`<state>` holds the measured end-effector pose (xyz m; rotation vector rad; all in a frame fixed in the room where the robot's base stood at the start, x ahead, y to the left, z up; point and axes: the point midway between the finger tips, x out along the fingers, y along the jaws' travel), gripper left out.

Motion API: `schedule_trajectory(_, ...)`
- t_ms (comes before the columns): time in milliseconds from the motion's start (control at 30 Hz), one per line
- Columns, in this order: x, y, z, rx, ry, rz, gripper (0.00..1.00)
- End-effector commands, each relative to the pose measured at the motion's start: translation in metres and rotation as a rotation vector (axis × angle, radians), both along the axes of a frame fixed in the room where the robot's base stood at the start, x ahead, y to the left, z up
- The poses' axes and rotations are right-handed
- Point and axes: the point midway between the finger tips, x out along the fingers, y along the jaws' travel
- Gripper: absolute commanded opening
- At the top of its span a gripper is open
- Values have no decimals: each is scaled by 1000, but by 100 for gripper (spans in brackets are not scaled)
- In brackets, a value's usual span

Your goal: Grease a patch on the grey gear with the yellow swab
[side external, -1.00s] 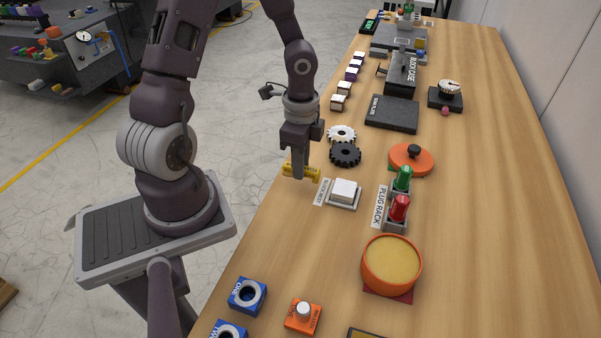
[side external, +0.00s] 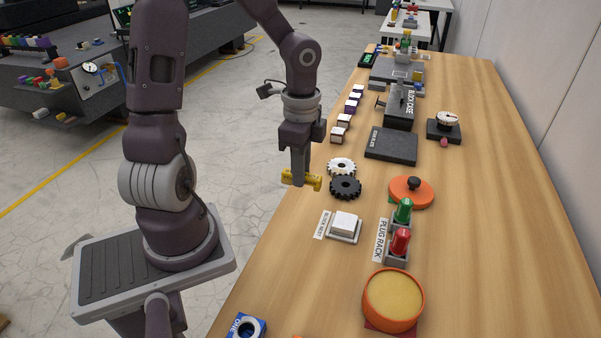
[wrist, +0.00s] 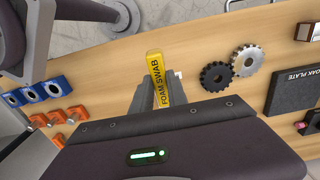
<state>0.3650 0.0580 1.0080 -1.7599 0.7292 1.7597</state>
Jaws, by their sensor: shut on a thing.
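My gripper (side external: 299,182) is shut on the yellow swab (side external: 314,181), holding it above the table's left edge. In the wrist view the swab (wrist: 160,78) sticks out ahead of the fingers and is labelled FOAM SWAB. A dark gear (side external: 346,188) lies flat to the right of the swab, with a white gear (side external: 341,167) just behind it. In the wrist view the dark gear (wrist: 215,76) looks dark grey and the white gear (wrist: 247,60) pale. An open orange pot (side external: 393,300) with tan contents stands nearer the camera.
An orange lid (side external: 410,191) with a black knob lies right of the gears. A plug rack (side external: 397,256) holds a green and a red plug. A white block (side external: 345,222) sits in its nest nearer the camera.

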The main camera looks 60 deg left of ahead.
Motion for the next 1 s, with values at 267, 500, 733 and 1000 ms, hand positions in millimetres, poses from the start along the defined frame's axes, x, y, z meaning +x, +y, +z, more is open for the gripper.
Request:
schedule_trajectory(267, 46, 13, 1, -15, -16, -18, 0)
schedule_trajectory(500, 139, 42, -7, -19, -16, -54, 0)
schedule_trajectory(733, 176, 55, -17, -6, -2, -72, 0)
schedule_trajectory(1000, 177, 55, -55, -7, 0, -73, 0)
